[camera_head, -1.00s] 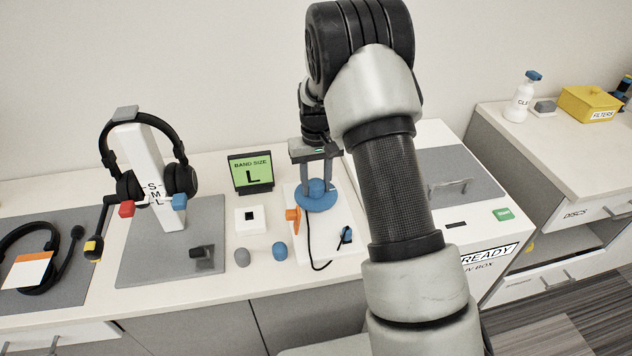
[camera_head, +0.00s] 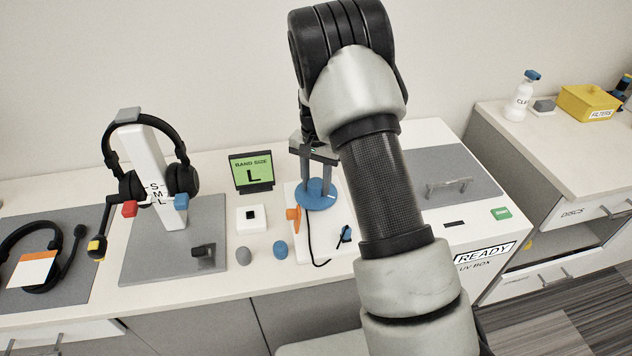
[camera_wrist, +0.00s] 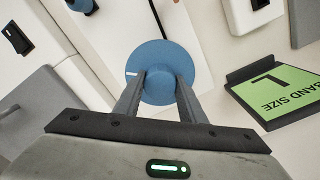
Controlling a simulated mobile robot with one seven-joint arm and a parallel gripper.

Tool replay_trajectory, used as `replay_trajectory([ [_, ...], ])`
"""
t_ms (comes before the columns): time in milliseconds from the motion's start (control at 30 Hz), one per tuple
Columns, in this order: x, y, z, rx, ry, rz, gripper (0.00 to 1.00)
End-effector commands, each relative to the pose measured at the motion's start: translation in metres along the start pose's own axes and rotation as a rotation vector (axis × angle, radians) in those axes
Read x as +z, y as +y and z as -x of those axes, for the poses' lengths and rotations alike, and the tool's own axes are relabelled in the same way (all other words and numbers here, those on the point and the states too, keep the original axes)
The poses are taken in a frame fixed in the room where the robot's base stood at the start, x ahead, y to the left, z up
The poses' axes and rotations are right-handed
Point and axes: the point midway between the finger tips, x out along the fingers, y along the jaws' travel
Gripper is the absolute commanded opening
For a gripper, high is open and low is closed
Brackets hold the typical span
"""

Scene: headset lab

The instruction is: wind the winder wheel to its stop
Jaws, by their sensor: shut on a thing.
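The winder wheel is a blue disc (camera_head: 316,201) with a raised blue knob in its middle, on a white base plate on the counter. It also shows in the wrist view, where the blue disc (camera_wrist: 158,52) has a white mark at its left edge. My gripper (camera_head: 317,184) reaches down from above, its two grey fingers on either side of the knob. In the wrist view my gripper (camera_wrist: 157,85) is shut on the knob. An orange part (camera_head: 293,215) stands on the plate at the wheel's left. A black cable runs down from near the wheel.
A green "BAND SIZE L" display (camera_head: 251,172) stands left of the wheel. A headset stand (camera_head: 150,170) is further left. A white UV box (camera_head: 450,215) reading READY is at the right.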

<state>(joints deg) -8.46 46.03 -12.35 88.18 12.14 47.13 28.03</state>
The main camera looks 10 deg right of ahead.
Motion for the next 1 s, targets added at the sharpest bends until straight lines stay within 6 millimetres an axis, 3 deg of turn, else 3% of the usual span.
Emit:
replay_trajectory([
  [533,-0.0013,-0.0007,0.0015,-0.002,0.004,-0.022,0.14],
  [567,-0.0013,-0.0007,0.0015,-0.002,0.004,-0.022,0.42],
  [633,-0.0011,-0.0006,0.0013,-0.002,0.003,-0.022,0.53],
  [1000,-0.0006,-0.0004,0.0041,-0.001,0.002,-0.021,0.55],
])
